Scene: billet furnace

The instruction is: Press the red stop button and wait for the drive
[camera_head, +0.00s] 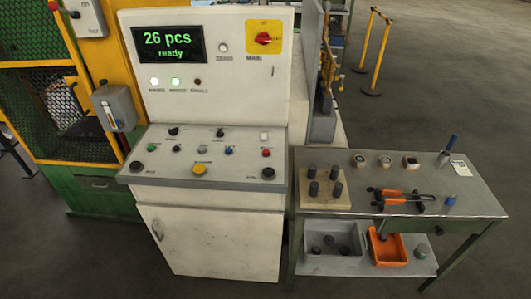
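A grey-white control console (215,235) stands in the middle of the head view. Its sloped panel (235,183) carries a small red button (267,152) at the right and a larger yellow button (199,169) at the front middle. Small green (152,147) and blue (228,150) controls sit among several others. The screen (168,44) reads "26 pcs ready" in green. Neither of my grippers shows.
A red rotary switch (263,38) sits on a yellow plate upper right. A metal table (440,189) with orange-handled tools (402,196) and a block of dark pegs stands right of the console; its lower shelf holds an orange bin (387,249). A yellow-green machine (100,180) stands left.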

